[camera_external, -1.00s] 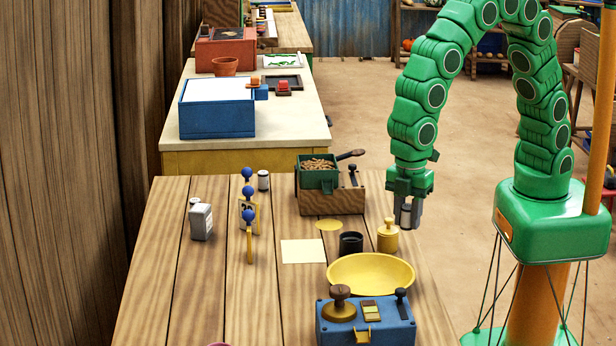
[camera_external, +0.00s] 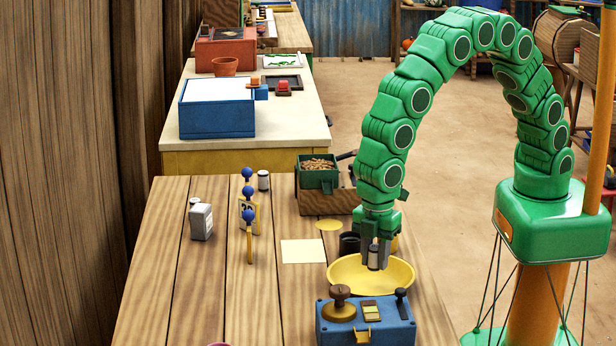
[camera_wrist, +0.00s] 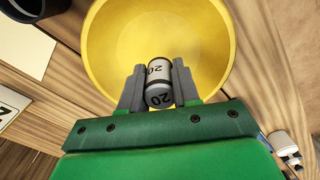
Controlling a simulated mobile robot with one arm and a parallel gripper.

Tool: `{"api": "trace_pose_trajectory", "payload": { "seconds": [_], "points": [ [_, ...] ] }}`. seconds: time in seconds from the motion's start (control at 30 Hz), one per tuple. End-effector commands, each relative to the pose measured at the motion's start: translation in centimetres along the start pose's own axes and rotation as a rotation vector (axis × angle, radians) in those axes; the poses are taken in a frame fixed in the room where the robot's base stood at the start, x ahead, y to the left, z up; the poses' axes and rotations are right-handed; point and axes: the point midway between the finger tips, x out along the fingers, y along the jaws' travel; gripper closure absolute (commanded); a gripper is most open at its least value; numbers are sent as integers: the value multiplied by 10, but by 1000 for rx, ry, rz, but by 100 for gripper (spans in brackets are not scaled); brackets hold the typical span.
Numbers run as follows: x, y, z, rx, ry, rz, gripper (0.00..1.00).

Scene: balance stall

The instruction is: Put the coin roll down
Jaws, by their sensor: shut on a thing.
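My gripper (camera_external: 374,264) is shut on the coin roll (camera_external: 373,258), a small light cylinder with dark ends. In the wrist view, the coin roll (camera_wrist: 159,82) sits between the two grey fingers and shows the number 20. My gripper holds it above the yellow bowl (camera_external: 345,276). In the wrist view, the yellow bowl (camera_wrist: 205,30) lies behind and around the roll. The roll's height above the bowl is hard to tell.
A blue box with a brown knob (camera_external: 365,325) stands in front of the bowl. A black cup (camera_external: 349,243) is behind it, and a pale square sheet (camera_external: 303,251) lies to the left. A similar small roll (camera_external: 263,180) stands farther back. The table's left front is mostly clear.

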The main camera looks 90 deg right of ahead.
Motion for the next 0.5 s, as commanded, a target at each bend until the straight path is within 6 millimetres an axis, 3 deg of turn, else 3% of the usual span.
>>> {"api": "trace_pose_trajectory", "payload": {
  "seconds": [0.27, 0.5],
  "points": [
    [8, 3, -6, 0, 0, 0, 100],
    [38, 3, -6, 0, -5, -2, 100]
  ]
}}
